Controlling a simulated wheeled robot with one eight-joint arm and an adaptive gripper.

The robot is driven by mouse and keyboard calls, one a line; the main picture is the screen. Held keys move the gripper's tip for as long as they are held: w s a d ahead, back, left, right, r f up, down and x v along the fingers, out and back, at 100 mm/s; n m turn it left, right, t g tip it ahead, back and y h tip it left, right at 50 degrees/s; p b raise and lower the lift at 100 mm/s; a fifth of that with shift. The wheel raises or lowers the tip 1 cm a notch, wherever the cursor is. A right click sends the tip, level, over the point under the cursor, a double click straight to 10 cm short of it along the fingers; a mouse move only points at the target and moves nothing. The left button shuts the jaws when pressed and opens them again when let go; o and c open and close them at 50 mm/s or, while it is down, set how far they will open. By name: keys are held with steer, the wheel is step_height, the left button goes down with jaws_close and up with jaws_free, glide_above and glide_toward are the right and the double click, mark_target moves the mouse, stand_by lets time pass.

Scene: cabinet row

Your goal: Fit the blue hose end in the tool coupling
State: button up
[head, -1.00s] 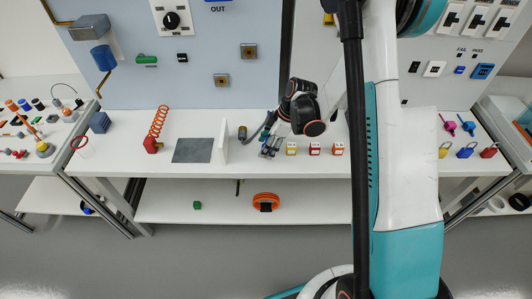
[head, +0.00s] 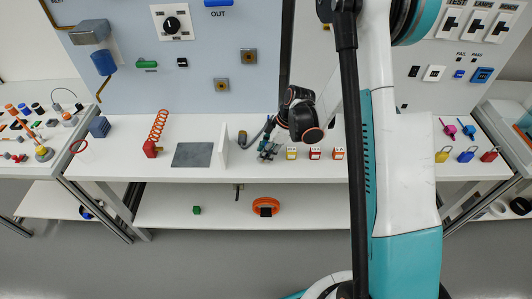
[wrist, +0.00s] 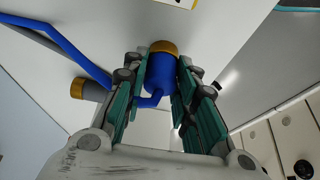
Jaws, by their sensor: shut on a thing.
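My gripper (wrist: 162,64) is shut on the blue hose end (wrist: 160,80), a blue cylinder with a brass-coloured tip, between its teal fingers in the wrist view. The blue hose (wrist: 65,42) bends away from it to the upper left. In the head view my gripper (head: 268,151) points down over the white bench, left of the small labelled blocks; the hose end is too small there to make out clearly. I cannot pick out the tool coupling with certainty in either view.
A grey hose end (wrist: 88,90) with a brass ring lies left of my gripper; it also shows in the head view (head: 242,137). Several labelled blocks (head: 314,153) stand close on the right. A white upright plate (head: 222,155) and a grey mat (head: 192,154) are to the left.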

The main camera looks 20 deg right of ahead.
step_height(320, 180, up, 20)
steer(key=p, duration=0.6)
steer(key=shift+s+f+m+t+h, duration=0.1)
steer(key=shift+s+m+t+h, duration=0.55)
steer(key=shift+m, duration=1.75)
steer(key=shift+s+r+m+t+h, duration=0.1)
steer(key=shift+s+m+t+h, duration=0.5)
steer(key=shift+m, duration=1.8)
steer(key=shift+s+f+m+t+h, duration=0.1)
steer(key=shift+s+m+t+h, duration=0.5)
steer(key=shift+m, duration=1.8)
steer(key=shift+s+d+g+h, duration=0.1)
steer(key=shift+g+h, duration=0.15)
steer(key=shift+h, duration=0.1)
